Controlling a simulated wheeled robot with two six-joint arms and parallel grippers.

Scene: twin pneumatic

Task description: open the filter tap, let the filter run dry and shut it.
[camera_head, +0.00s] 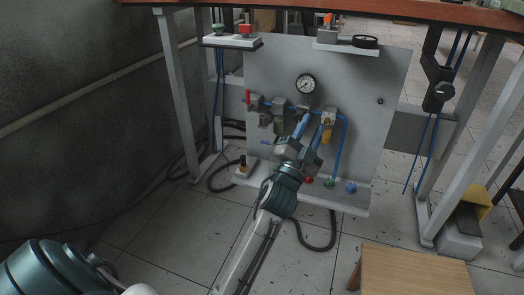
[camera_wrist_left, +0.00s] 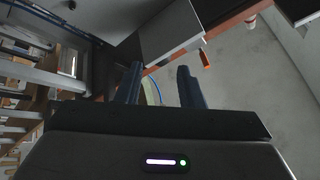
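The pneumatic panel (camera_head: 375,75) stands upright under the table. A blue air line crosses it, with a red handle (camera_head: 248,97) at its left end, grey units (camera_head: 265,118) below and a round gauge (camera_head: 306,84) above. A yellow-bottomed unit (camera_head: 327,134) hangs right of centre. I cannot tell for sure which unit is the filter, and its tap is too small or hidden. My left gripper (camera_head: 309,130) is before the panel, its two fingers apart, just left of the yellow part. In the left wrist view the fingers (camera_wrist_left: 160,88) are apart too, with a thin yellow-blue curve beyond.
The panel's lower ledge (camera_head: 350,205) carries red, green and blue knobs (camera_head: 330,183). A wooden stool (camera_head: 415,272) stands at front right. A black hose (camera_head: 318,240) lies on the floor. Table legs (camera_head: 178,95) flank the panel.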

